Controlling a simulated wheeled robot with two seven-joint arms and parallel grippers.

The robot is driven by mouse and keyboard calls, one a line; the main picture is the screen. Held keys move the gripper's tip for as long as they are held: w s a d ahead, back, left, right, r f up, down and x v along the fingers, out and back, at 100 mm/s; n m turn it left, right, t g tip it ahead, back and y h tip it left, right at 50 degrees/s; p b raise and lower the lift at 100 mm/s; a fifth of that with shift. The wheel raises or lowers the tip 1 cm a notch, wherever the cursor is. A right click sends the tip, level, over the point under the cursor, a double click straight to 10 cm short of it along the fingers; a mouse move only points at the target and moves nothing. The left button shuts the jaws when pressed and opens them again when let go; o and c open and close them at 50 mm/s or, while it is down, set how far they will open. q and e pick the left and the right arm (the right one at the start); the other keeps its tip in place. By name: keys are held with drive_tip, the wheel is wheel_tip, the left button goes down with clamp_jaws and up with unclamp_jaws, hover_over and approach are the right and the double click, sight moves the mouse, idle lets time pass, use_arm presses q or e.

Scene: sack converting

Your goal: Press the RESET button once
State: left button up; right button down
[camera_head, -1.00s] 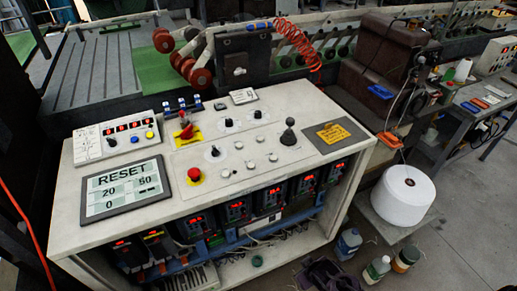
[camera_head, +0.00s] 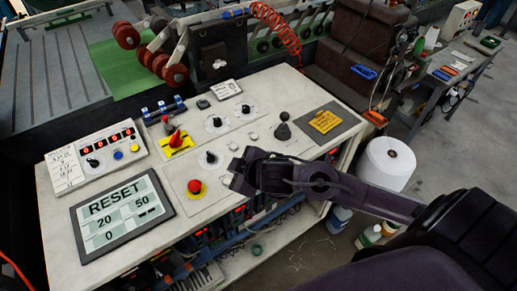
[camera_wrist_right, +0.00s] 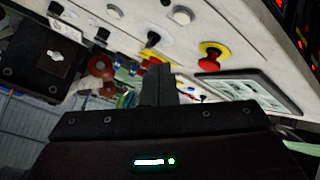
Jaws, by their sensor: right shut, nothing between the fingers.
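The word RESET shows at the top of a grey-framed display panel (camera_head: 122,215) at the left of the white console top, above 20, 50 and 0. In the right wrist view this panel (camera_wrist_right: 250,92) lies at the right, seen at a slant. My right gripper (camera_head: 238,180) is shut and empty over the console, right of the red mushroom button (camera_head: 195,187) and apart from the display. In the right wrist view its closed fingers (camera_wrist_right: 158,82) point toward the console, left of the red button (camera_wrist_right: 209,58). The gripper hides some of the small round buttons. My left gripper is out of view.
A small control box (camera_head: 100,154) with red digits, a red-handled switch (camera_head: 174,138), black knobs and a black joystick (camera_head: 283,131) stand up from the console. Dark machinery with red rollers lies behind. A white spool (camera_head: 387,165) stands at the right.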

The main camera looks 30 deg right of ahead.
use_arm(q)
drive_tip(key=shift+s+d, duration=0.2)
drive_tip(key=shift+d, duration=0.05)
use_arm(e)
drive_tip(key=w+d+r+n, duration=0.1)
drive_tip(key=w+d, duration=0.1)
drive_tip(key=d, duration=0.6)
drive_tip(key=w+d+r+n+g, duration=0.1)
drive_tip(key=w+d+r+n, duration=0.1)
drive_tip(key=d, duration=0.5)
drive_tip(key=shift+d+y, duration=0.3)
drive_tip(key=shift+d, duration=0.05)
wheel_tip(320, 180, down, 7)
drive_tip(key=b, duration=0.7)
drive_tip(key=shift+f, duration=0.2)
use_arm(q)
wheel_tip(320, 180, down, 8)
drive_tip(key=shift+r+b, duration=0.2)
drive_tip(key=shift+b, duration=0.15)
use_arm(e)
drive_tip(key=shift+f, duration=0.65)
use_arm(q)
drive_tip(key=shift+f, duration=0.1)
use_arm(e)
drive_tip(key=shift+f, duration=0.4)
